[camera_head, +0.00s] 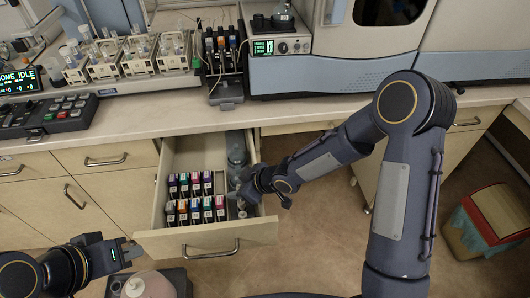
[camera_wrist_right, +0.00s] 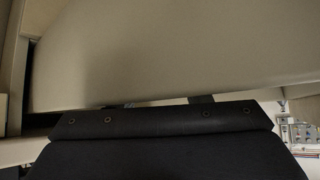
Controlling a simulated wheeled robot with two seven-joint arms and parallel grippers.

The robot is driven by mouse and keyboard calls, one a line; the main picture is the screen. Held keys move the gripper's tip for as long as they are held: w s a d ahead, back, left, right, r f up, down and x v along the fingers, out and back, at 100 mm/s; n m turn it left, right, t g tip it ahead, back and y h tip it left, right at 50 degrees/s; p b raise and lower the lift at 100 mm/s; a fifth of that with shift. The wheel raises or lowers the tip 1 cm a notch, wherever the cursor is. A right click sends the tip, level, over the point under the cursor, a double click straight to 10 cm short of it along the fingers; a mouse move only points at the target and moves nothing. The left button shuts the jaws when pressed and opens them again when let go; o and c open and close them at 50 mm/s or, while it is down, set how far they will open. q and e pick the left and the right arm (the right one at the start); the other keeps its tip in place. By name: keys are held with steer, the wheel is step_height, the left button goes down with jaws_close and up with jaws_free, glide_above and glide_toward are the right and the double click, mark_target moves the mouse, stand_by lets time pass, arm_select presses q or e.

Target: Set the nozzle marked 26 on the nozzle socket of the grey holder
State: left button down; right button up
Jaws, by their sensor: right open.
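Two rows of dark blocks with coloured tops (camera_head: 196,197) stand in the open drawer (camera_head: 250,230). Their markings are too small to read, so I cannot tell a nozzle marked 26. Grey round items (camera_head: 237,157) stand at the drawer's right rear, partly hidden by my arm. My right gripper (camera_head: 238,196) is open at the drawer's right side, beside the blocks. In the right wrist view its two fingertips (camera_wrist_right: 165,102) show apart, with a pale surface close in front. My left gripper (camera_head: 130,249) is left of the drawer front; its jaws are unclear. I cannot single out the grey holder.
A bin (camera_head: 490,218) stands on the floor at right. The bench front (camera_head: 330,108) is clear.

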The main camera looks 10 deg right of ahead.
step_height(320, 180, up, 20)
steer(key=w+d+p, duration=0.1)
steer(key=d+p, duration=0.1)
steer(key=p, duration=1.3)
steer(key=w+d+r+m+t+h+b, duration=0.1)
steer(key=d+m, duration=0.3)
steer(key=d, duration=0.5)
steer(key=w+d+r+m+t+h+b, duration=0.1)
steer(key=d+m+t+h+b, duration=0.1)
steer(key=d, duration=0.7)
steer(key=shift+w+r+m+t+h+b, duration=0.35)
steer(key=shift+m+h+b, duration=0.5)
steer(key=shift+b, duration=0.4)
steer(key=shift+s, duration=0.1)
steer(key=shift+d, duration=0.1)
